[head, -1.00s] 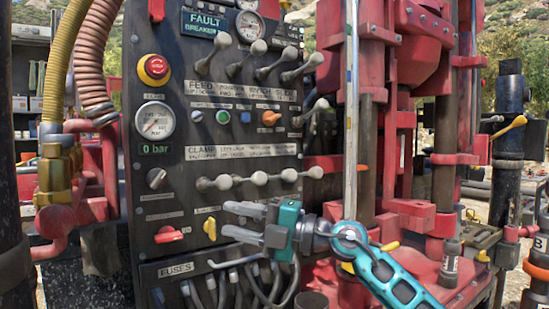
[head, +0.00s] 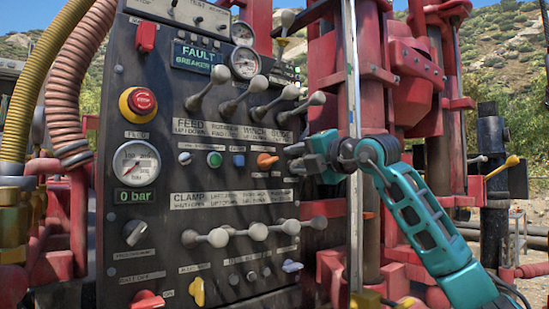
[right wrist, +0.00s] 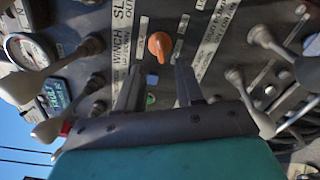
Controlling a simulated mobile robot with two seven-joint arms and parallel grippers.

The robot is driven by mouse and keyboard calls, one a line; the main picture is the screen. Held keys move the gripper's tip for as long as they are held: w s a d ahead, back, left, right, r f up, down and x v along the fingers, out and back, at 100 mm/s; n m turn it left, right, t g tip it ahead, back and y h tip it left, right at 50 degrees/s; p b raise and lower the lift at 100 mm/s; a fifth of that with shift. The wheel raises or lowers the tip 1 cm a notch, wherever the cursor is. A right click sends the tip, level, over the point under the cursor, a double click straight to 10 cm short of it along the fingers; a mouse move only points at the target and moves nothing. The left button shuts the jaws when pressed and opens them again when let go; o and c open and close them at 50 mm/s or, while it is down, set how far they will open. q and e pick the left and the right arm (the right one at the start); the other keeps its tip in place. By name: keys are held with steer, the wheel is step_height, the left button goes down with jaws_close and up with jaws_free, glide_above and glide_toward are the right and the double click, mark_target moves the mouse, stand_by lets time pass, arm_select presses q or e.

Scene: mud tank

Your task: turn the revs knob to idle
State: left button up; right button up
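An orange knob (head: 266,160) sits on the black control panel (head: 150,215), in the row below the upper levers. Its small label is too blurred to read, so I cannot confirm that it is the revs knob. My right gripper (head: 293,158) is just to the right of it in the head view, fingers toward the panel. In the right wrist view the orange knob (right wrist: 159,46) lies just beyond the gap between the fingers (right wrist: 158,82). The fingers are apart and empty, not around the knob. My left gripper is not in view.
Levers (head: 272,105) stick out above the knob and another row (head: 220,237) below it. A red emergency button (head: 141,101), a yellow knob (head: 197,291) and a grey knob (head: 135,232) are on the panel. A metal pole (head: 354,130) stands close beside my right arm.

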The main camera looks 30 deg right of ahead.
mark_target(274, 161)
steer(key=w, duration=0.2)
steer(key=w+p, duration=0.1)
steer(key=w, duration=0.2)
steer(key=w+p, duration=0.1)
steer(key=w, duration=0.2)
steer(key=shift+a, duration=0.35)
jaws_close()
